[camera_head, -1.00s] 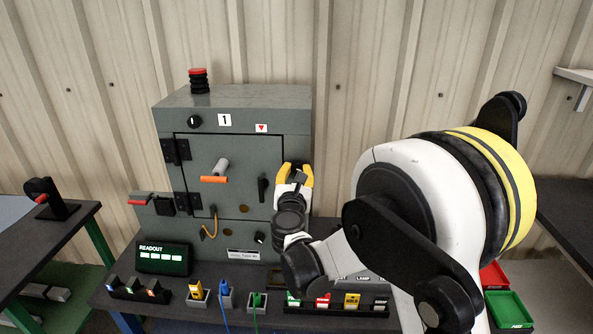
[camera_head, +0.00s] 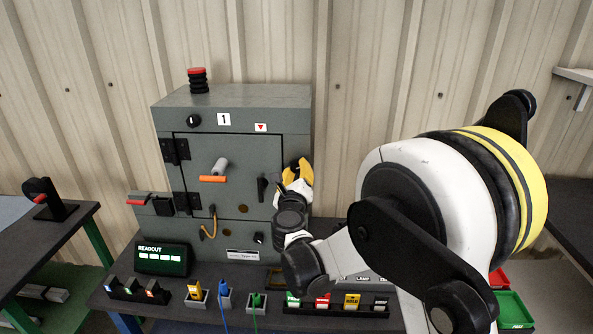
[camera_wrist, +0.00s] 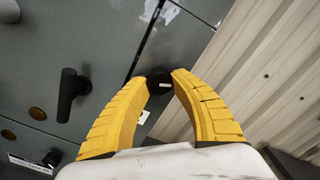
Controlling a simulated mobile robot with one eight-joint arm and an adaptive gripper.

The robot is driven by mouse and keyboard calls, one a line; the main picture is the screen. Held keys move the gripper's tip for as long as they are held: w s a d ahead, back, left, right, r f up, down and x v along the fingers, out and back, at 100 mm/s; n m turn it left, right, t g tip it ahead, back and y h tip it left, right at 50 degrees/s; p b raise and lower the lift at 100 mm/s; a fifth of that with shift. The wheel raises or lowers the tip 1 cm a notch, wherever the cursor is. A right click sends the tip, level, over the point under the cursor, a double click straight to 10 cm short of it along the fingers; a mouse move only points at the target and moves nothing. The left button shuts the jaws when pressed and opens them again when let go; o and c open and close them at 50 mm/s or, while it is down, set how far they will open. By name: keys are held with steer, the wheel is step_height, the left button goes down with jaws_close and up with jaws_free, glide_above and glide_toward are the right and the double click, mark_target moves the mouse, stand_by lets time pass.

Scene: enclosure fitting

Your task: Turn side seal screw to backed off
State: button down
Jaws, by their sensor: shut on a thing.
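The grey enclosure (camera_head: 240,100) stands on the bench, its door closed. In the wrist view, the side seal screw is a round black knob (camera_wrist: 160,84) with a white mark, at the enclosure's right edge by the door seam. My gripper (camera_wrist: 160,78) has its yellow fingers shut on this knob, one on each side. In the head view my gripper (camera_head: 297,168) is at the right side of the enclosure front, and the knob is hidden behind it. A black door handle (camera_wrist: 70,92) is left of the fingers in the wrist view, apart from them.
A grey and orange handle (camera_head: 214,178) sticks out of the door. A readout (camera_head: 163,259) and several coloured plugs and blocks stand along the bench front. A red-topped button stack (camera_head: 198,81) is on top of the enclosure.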

steer(key=n, duration=1.2)
steer(key=shift+r+n, duration=0.15)
steer(key=shift+n, duration=0.25)
stand_by(0.3)
steer(key=c, duration=1.1)
jaws_free()
steer(key=s, duration=1.2)
steer(key=shift+a, duration=0.15)
